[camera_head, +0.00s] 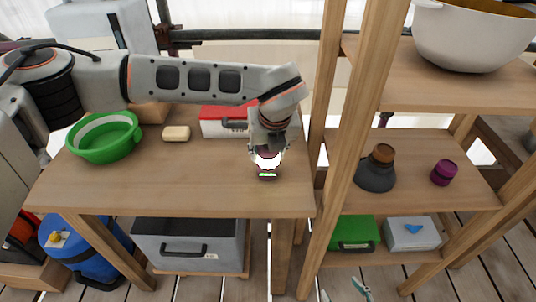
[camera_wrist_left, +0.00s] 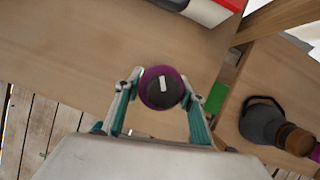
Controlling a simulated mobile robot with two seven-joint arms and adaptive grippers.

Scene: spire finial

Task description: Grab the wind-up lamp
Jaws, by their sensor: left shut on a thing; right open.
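The wind-up lamp (camera_head: 267,176) is a small round purple thing with a bright white band, at the wooden table's front right. In the left wrist view the lamp (camera_wrist_left: 161,88) shows a dark top with a white handle-like piece and a purple rim. My left gripper (camera_head: 267,152) is over it from above, with its teal fingers shut on the lamp's two sides. I cannot tell whether the lamp touches the tabletop. My right gripper (camera_head: 346,293) shows only its teal fingertips at the bottom edge; they are apart and empty.
The table (camera_head: 130,190) also bears a green bowl (camera_head: 104,148), a pale soap-like block (camera_head: 176,134) and a red-and-white box (camera_head: 222,120). The shelf at right holds a dark flask (camera_head: 374,176), a purple jar (camera_head: 444,173) and a large bowl (camera_head: 470,40). Its post stands close right of the lamp.

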